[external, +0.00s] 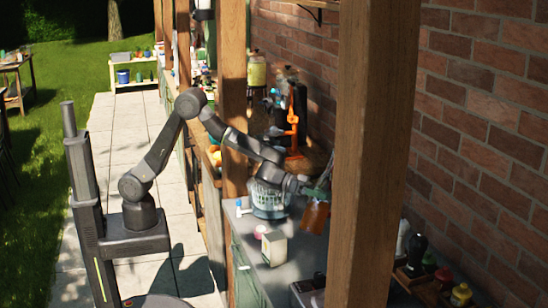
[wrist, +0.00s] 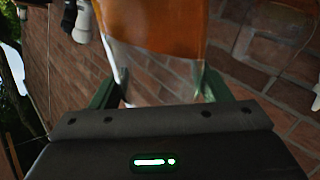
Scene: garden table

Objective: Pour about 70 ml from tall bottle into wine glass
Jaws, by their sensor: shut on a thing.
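My gripper (external: 318,190) is shut on the tall bottle (external: 314,217), which holds amber-orange liquid and hangs over the counter beside the wooden post. In the wrist view the bottle (wrist: 165,32) rises between the green fingers of my gripper (wrist: 158,86); its part by the fingers is clear and the orange part fills the top of the picture. The bottle's mouth is not visible, and its exact tilt is hard to tell. I cannot make out a wine glass in either view; the post hides part of the counter. No stream of liquid shows.
The wooden post (external: 372,150) stands right beside the bottle. A clear bowl or basket (external: 268,200), a white carton (external: 274,250) and a pink-topped item (external: 260,231) are on the grey counter. An orange tool (external: 293,125) stands behind. A brick wall (external: 480,130) runs along the right.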

